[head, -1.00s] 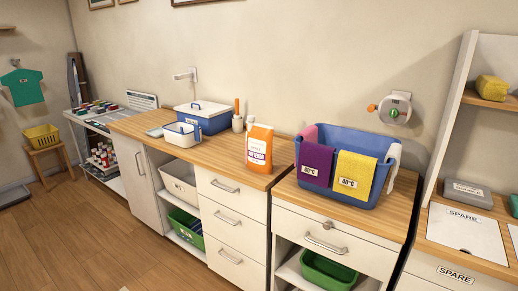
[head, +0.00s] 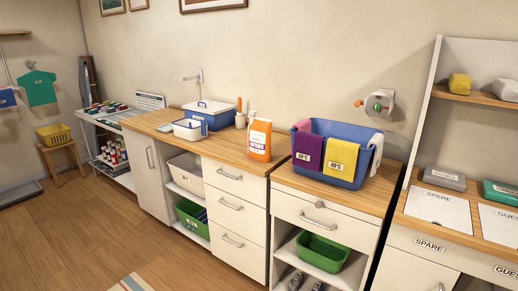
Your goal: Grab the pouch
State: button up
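An orange pouch (head: 259,139) with a white label and a pale top stands upright on the wooden counter (head: 216,146), near its right end. It is between the blue lidded box on its left and a blue tub on its right. Nothing covers its front. My gripper is not in this view, so its state and its distance from the pouch do not show.
The blue tub (head: 343,180) has purple and yellow cloths over its rim. A blue lidded box (head: 208,119) and a small white-and-blue container (head: 187,131) stand left of the pouch. Open floor (head: 90,230) lies front left.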

aim_at(260, 130)
jog(key=z, duration=0.05)
jog(key=k, duration=0.15)
jog(key=u, duration=0.4)
jog(key=i, duration=0.5)
jog(key=u, duration=0.7)
jog(key=i, duration=0.55)
jog(key=u, duration=0.65)
jog(key=i, duration=1.55)
jog(key=z, duration=0.25)
jog(key=i, duration=1.2)
jog(key=z, duration=0.5)
